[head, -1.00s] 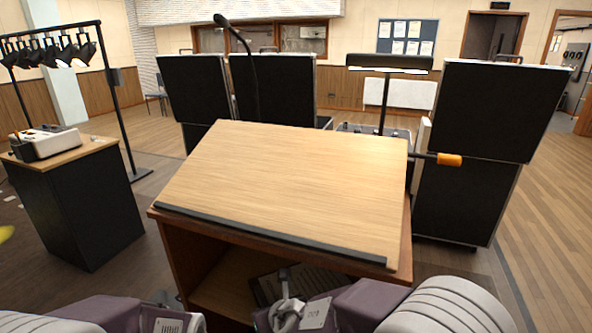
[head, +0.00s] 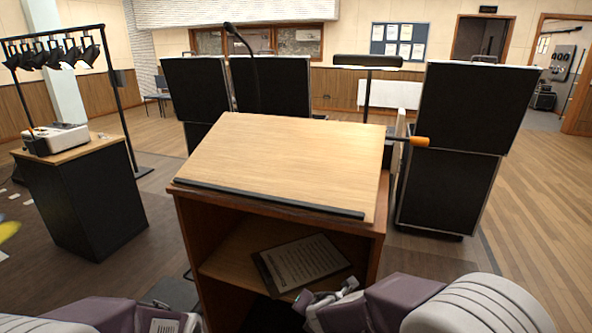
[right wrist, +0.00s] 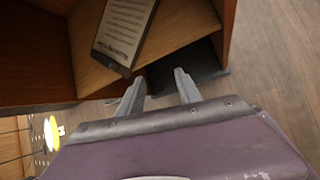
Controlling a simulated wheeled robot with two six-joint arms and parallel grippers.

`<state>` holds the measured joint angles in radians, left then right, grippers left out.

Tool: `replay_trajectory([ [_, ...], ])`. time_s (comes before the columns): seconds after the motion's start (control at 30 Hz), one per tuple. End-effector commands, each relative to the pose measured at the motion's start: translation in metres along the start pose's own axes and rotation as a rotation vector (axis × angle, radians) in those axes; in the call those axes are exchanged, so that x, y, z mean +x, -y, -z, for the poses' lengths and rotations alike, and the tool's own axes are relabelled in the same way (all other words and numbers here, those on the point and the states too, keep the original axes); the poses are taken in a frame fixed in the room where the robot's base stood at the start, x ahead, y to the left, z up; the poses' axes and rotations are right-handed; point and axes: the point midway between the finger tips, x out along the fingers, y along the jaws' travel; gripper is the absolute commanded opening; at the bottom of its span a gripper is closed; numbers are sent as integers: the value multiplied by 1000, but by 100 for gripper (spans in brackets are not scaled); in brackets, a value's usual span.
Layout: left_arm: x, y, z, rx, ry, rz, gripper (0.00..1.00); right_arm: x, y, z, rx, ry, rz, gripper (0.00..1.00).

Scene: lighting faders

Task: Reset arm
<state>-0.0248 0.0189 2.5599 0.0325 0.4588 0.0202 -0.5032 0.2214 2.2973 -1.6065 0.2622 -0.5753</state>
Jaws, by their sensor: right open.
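My right gripper (right wrist: 160,84) is open and empty in the right wrist view, its two fingers apart at the front of the lectern's lower shelf. It also shows in the head view (head: 326,299), at the bottom, just in front of the lectern (head: 285,165). My left arm shows only in part at the lower left of the head view; its gripper is out of the picture. A pale control box (head: 56,139), its controls too small to make out, sits on a black stand with a wooden top at the left.
A clipboard with a printed sheet (head: 302,262) lies on the lectern's shelf, also in the right wrist view (right wrist: 125,25). An orange-ended handle (head: 419,141) juts right of the lectern. Black cases (head: 462,110) stand behind. A lamp rack (head: 50,45) is at left. Floor is open at right.

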Motion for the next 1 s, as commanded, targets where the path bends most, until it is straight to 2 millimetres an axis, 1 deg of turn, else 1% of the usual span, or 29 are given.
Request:
replay_trajectory([
  [0.03, 0, 0, 0, 0, 0, 0, 0, -1, 16, -6, 127, 6, 39, 41],
  [0.07, 0, 0, 0, 0, 0, 0, 0, -2, 27, -8, 215, 10, 65, 41],
  [0.1, 0, 0, 0, 0, 0, 0, 0, -4, 42, -12, 344, 18, 103, 41],
  [0.17, 0, 0, 0, 0, 0, 0, 0, -7, 69, -14, 562, 32, 168, 41],
  [0.23, 0, 0, 0, 0, 0, 0, 0, -14, 101, -12, 854, 57, 254, 41],
  [0.27, 0, 0, 0, 0, 0, 0, 0, -18, 115, -10, 991, 70, 292, 41],
  [0.3, 0, 0, 0, 0, 0, 0, 0, -24, 133, -5, 1173, 90, 344, 41],
  [0.37, 0, 0, 0, 0, 0, 0, 0, -33, 155, 5, 1435, 120, 418, 41],
  [0.4, 0, 0, 0, 0, 0, 0, 0, -38, 166, 13, 1597, 140, 464, 41],
  [0.47, 0, 0, 0, 0, 0, 0, 0, -46, 178, 24, 1819, 169, 526, 41],
  [0.5, 0, 0, 0, 0, 0, 0, 0, -51, 184, 32, 1958, 187, 565, 41],
  [0.57, 0, 0, 0, 0, 0, 0, 0, -58, 190, 43, 2155, 214, 620, 41],
  [0.6, 0, 0, 0, 0, 0, 0, 0, -62, 193, 50, 2281, 231, 654, 41],
  [0.7, -3, 0, 0, 0, 1, 0, 0, -73, 193, 64, 2573, 271, 736, 41],
  [0.73, -27, 0, 2, 0, 2, 0, 0, -92, 183, 51, 2553, 266, 730, 41],
  [0.8, -51, -1, 5, 0, 0, 0, 0, -110, 174, 38, 2543, 264, 728, 41],
  [0.87, -70, -1, 8, 0, -1, 0, 0, -125, 167, 28, 2540, 263, 728, 41],
  [0.97, -106, -2, 11, 0, 0, 0, 0, -152, 154, 10, 2538, 263, 728, 41],
  [1.0, -122, -2, 13, 0, 0, 0, 0, -165, 148, 2, 2537, 262, 728, 41],
])
